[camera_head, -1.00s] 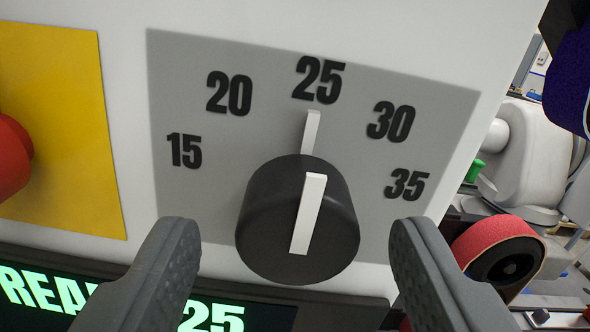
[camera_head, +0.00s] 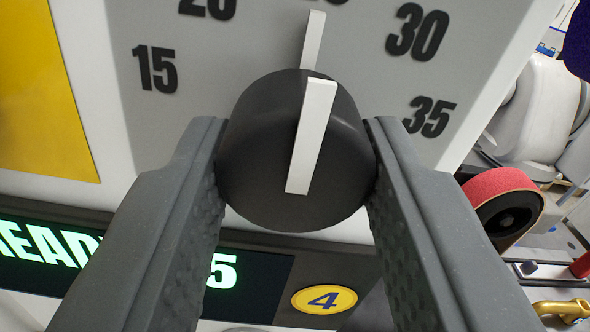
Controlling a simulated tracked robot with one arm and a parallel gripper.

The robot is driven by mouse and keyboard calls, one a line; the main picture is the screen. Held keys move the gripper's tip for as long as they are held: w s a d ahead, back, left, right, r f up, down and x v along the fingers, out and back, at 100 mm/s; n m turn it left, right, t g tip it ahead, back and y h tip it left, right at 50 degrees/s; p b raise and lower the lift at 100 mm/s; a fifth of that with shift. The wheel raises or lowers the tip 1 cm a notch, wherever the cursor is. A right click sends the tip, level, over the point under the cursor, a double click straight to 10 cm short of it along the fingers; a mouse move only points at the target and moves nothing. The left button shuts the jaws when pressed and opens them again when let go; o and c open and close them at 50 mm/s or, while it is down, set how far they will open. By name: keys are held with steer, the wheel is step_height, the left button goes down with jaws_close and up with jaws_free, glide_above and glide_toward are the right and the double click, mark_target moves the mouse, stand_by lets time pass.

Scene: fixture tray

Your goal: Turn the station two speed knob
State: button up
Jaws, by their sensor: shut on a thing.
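The black speed knob (camera_head: 260,150) with a white pointer bar (camera_head: 311,135) fills the middle of the view. It sits on a grey dial plate (camera_head: 190,110) with the numbers 15, 30 and 35 readable and others cut off at the top edge. The pointer is directed up toward the cut-off number between 20 and 30. My gripper (camera_head: 296,150) is shut on the knob, one finger against its left side and the other against its right. A dark display (camera_head: 262,285) below shows green letters and a 5, partly hidden by my left finger.
A yellow plate (camera_head: 40,95) is at the left. At the right are a red and black roll (camera_head: 500,200), a white machine (camera_head: 540,120) and a yellow pipe piece (camera_head: 562,309).

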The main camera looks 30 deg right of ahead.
steer(key=shift+n+b, duration=0.3)
steer(key=shift+n, duration=0.1)
steer(key=n+b, duration=0.2)
steer(key=n, duration=0.1)
steer(key=shift+r+n, duration=0.25)
steer(key=shift+n, duration=0.85)
steer(key=shift+s+n, duration=0.1)
steer(key=shift+n, duration=0.6)
steer(key=shift+n+p, duration=0.5)
steer(key=shift+p, duration=0.2)
steer(key=n+p, duration=0.2)
steer(key=p, duration=0.1)
steer(key=shift+r, duration=0.2)
steer(key=n+p, duration=0.2)
steer(key=p, duration=0.1)
steer(key=shift+n, duration=0.4)
steer(key=n+p, duration=0.2)
steer(key=p, duration=0.1)
steer(key=shift+f+n, duration=0.3)
steer(key=shift+n, duration=0.1)
steer(key=shift+f, duration=0.1)
